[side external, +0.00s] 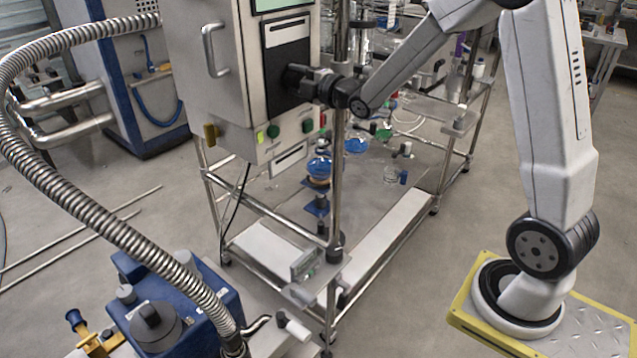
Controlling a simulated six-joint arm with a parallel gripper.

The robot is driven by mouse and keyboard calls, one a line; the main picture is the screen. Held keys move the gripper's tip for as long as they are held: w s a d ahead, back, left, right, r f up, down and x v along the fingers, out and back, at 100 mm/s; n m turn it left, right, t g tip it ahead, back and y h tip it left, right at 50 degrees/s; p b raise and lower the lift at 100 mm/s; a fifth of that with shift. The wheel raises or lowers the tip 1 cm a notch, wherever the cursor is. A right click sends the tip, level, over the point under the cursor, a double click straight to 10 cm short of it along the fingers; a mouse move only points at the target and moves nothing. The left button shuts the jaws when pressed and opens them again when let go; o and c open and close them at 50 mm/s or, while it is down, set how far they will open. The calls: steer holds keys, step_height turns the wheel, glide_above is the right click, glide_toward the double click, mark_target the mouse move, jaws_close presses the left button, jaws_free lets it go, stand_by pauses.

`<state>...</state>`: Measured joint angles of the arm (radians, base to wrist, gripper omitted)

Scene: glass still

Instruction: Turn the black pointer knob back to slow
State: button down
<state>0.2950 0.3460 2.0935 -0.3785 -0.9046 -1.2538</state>
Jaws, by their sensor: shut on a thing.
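My gripper (291,78) is up against the dark panel (283,55) on the front of the steel control cabinet (206,105). It reaches in from the right, roughly level. Its fingers are shut on a small dark thing at the panel, which I take to be the black pointer knob. The knob is too dark and too covered by the gripper for me to read its pointer direction. No slow mark can be read. The cabinet's lower strip carries green buttons (273,131) and a red one.
A steel frame post (337,180) stands just right of the cabinet, close to my wrist. Glassware with blue parts (319,167) sits below. A blue pump (175,305) with a dark knob and a ribbed metal hose (75,195) fill the left foreground.

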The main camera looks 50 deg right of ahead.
steer(key=shift+n, duration=0.3)
steer(key=n, duration=0.3)
steer(key=shift+w+n, duration=0.1)
steer(key=shift+n, duration=1.6)
steer(key=shift+n, duration=0.6)
steer(key=shift+c, duration=1.2)
jaws_free()
